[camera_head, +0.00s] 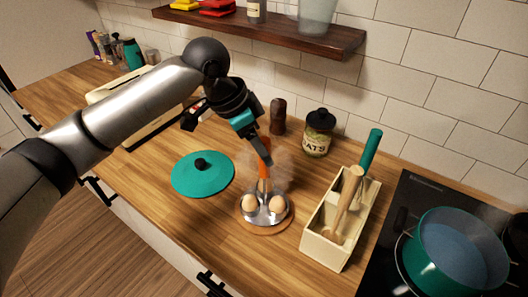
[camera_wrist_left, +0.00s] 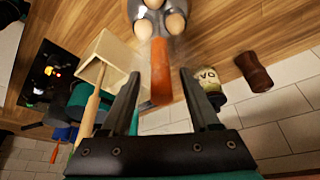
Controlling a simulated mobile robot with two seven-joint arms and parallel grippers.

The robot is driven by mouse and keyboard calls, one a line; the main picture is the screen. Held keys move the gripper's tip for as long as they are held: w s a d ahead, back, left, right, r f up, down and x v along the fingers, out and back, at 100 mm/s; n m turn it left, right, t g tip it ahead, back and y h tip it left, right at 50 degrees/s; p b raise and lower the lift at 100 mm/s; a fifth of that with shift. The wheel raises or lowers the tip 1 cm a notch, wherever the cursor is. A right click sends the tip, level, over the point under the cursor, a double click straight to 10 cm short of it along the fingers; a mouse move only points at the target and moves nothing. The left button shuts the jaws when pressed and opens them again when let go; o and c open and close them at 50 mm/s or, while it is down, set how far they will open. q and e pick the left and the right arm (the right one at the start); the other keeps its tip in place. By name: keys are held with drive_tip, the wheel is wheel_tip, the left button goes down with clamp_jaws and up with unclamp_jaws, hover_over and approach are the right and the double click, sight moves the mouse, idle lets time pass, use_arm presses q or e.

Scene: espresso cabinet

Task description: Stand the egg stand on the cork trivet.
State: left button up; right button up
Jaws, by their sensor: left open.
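The egg stand (camera_head: 263,215) is a metal tray with eggs and an upright orange handle (camera_head: 264,182). It stands upright on the round cork trivet (camera_head: 271,234), whose rim shows around it in the head view. My left gripper (camera_head: 262,160) is open at the top of the handle. In the left wrist view, the orange handle (camera_wrist_left: 160,72) lies between the open fingers of my left gripper (camera_wrist_left: 162,75), with gaps on both sides. The eggs (camera_wrist_left: 175,22) show at the top edge there. My right gripper is not in view.
A teal lid (camera_head: 202,175) lies left of the stand. A cream utensil box (camera_head: 328,245) stands close on the right, beside the hob with a teal pot (camera_head: 450,255). An oats jar (camera_head: 318,135) and a dark brown mill (camera_head: 278,117) stand behind. A wooden shelf (camera_head: 270,32) hangs above.

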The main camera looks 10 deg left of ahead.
use_arm(q)
drive_tip(key=v, duration=0.9)
drive_tip(key=shift+r+p, duration=0.15)
drive_tip(key=shift+p, duration=0.2)
